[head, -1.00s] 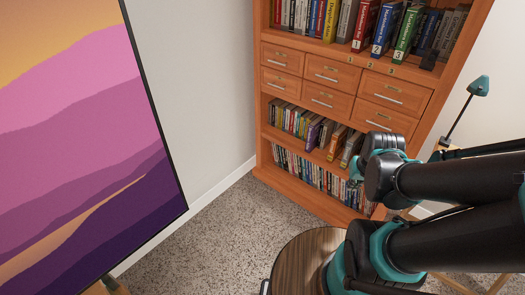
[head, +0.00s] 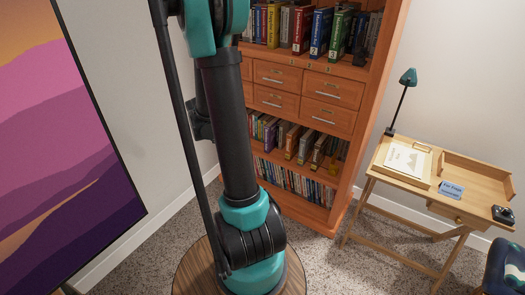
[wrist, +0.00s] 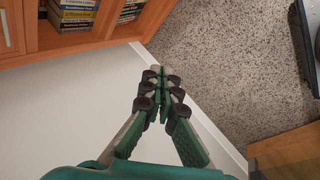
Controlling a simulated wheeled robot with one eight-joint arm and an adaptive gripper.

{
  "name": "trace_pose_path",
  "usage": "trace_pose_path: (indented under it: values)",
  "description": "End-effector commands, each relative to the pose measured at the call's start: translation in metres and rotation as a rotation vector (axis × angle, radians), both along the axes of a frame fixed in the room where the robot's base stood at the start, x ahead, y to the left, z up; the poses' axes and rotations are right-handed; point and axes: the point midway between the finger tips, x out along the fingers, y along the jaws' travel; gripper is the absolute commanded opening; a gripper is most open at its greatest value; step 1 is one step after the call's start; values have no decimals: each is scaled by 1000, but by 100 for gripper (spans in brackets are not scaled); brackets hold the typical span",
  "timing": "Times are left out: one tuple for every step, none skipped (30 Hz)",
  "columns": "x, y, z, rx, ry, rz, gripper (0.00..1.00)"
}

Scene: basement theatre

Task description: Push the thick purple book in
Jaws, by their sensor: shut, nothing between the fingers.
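A purple book (head: 271,134) stands on the upper of the two open shelves below the drawers, in the tall wooden bookcase (head: 362,120). It is small in the head view, beside other books that stick out toward the front of that shelf. My gripper (wrist: 160,78) shows in the wrist view, shut and empty, its fingertips together over the floor beside a white wall. It is apart from the bookcase and the purple book. My gripper is outside the head view, where my arm rises in front of the bookcase's left side. The wrist view does not show the purple book.
Thick numbered volumes (head: 318,32) stand above the drawers (head: 279,75). A wooden desk (head: 480,178) with a lamp (head: 406,82) is to the right. A large picture (head: 62,150) is at left. The carpet (head: 330,262) before the bookcase looks clear.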

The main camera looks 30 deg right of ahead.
Motion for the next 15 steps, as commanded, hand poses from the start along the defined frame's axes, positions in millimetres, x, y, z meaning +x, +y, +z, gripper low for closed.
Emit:
trace_pose_path:
  values:
    - [16, -15, -9, -41, 19, 40, 0]
    - [24, -24, -15, -70, 32, 69, 0]
    - [35, -35, -22, -106, 51, 110, 0]
    - [43, -44, -28, -134, 66, 138, 0]
    - [50, -53, -34, -162, 81, 168, 0]
    - [59, -64, -43, -198, 102, 206, 0]
    - [66, -73, -50, -226, 119, 236, 0]
    - [73, -82, -58, -252, 136, 265, 0]
    - [80, -94, -68, -289, 161, 304, 0]
    - [86, -103, -76, -314, 180, 332, 0]
    - [91, -112, -84, -340, 200, 361, 0]
    - [98, -124, -95, -376, 227, 399, 0]
    - [102, -133, -104, -401, 248, 428, 0]
    - [106, -142, -113, -426, 271, 456, 0]
    - [111, -154, -126, -459, 299, 495, 0]
